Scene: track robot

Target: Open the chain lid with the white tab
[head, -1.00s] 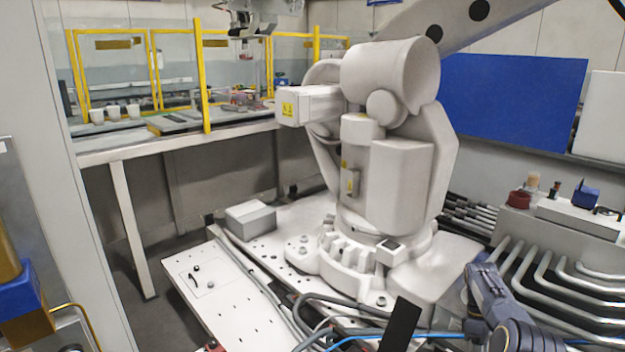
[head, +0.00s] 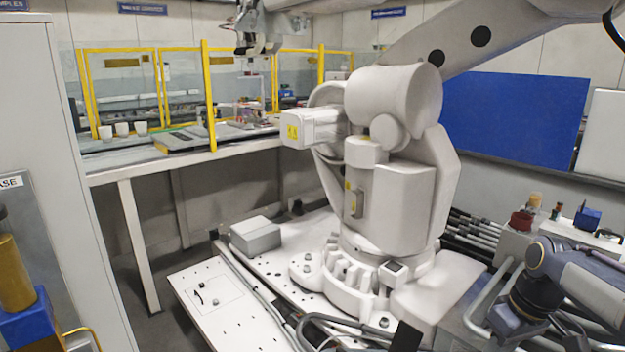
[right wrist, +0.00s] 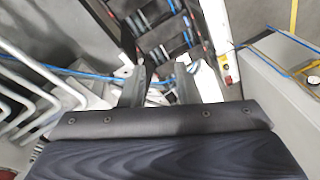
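A dark, ladder-like chain (right wrist: 165,42) with several crosspieces runs away from my right gripper in the right wrist view. I take it for the task's chain. I cannot clearly pick out its lid or the white tab. My right gripper (right wrist: 160,84) has its two fingers apart, with a clear gap and nothing visibly held between them. The chain lies beyond the fingertips; I cannot tell whether they touch anything. In the head view my right arm (head: 570,285) comes in at the lower right, and its gripper is out of sight. My left gripper is not in view.
A large white industrial robot (head: 385,190) stands on a white base plate (head: 215,300). A black flat piece (head: 407,336) rises at the bottom edge. Bent metal pipes (right wrist: 35,85) lie left of my right gripper. A grey cabinet (head: 85,190) stands at left.

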